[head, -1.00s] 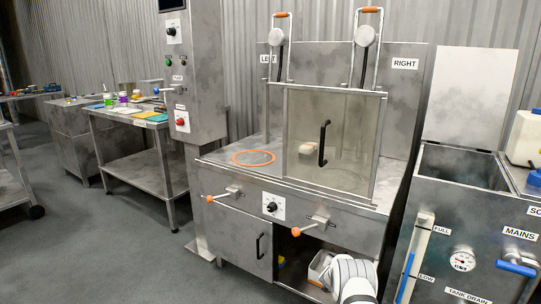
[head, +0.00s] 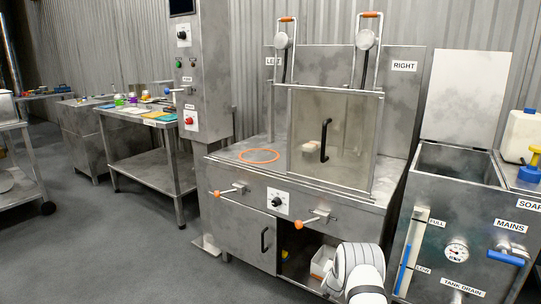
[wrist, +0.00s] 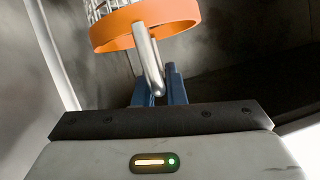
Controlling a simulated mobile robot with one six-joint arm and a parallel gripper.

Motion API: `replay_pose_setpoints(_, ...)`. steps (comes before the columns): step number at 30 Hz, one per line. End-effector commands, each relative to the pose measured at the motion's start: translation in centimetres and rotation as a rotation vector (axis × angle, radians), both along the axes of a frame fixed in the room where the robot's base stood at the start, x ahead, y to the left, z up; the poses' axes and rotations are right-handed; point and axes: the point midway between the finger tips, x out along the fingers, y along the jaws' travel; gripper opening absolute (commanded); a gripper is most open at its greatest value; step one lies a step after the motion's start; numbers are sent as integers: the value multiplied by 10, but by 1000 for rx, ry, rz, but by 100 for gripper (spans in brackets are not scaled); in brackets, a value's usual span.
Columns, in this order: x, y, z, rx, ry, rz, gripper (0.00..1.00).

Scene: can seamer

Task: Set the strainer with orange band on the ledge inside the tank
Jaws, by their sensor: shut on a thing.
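The strainer (wrist: 145,24), a wire mesh basket with an orange band around it, is at the top of the wrist view, its upper part cut off. My gripper (wrist: 161,84) is shut on its metal handle, with a blue finger on each side. In the head view my white arm reaches low in front of the open cupboard; the gripper and strainer are hidden there. The tank (head: 455,215) stands at the right with its lid raised and its top open. I cannot make out the ledge inside it.
The seamer bench (head: 235,165) has an open cupboard (head: 297,250) holding a white bin (head: 321,262). A clear guard with a black handle (head: 324,140) stands on top. A blue mains valve (head: 505,257) juts from the tank's front. Open floor lies at the left.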

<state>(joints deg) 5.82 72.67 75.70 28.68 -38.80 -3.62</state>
Motion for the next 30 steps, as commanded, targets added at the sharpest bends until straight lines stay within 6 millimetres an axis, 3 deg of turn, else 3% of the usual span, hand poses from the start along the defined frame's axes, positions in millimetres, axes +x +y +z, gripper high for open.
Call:
replay_pose_setpoints(8, -58, 43, 43, 0, 0, 120, 0)
replay_pose_setpoints(21, -186, 119, 104, 1, -1, 357, 0)
replay_pose_setpoints(29, -239, 144, 123, 1, -1, 440, 0)
replay_pose_setpoints(30, -237, 142, 135, 0, -3, 437, 0)
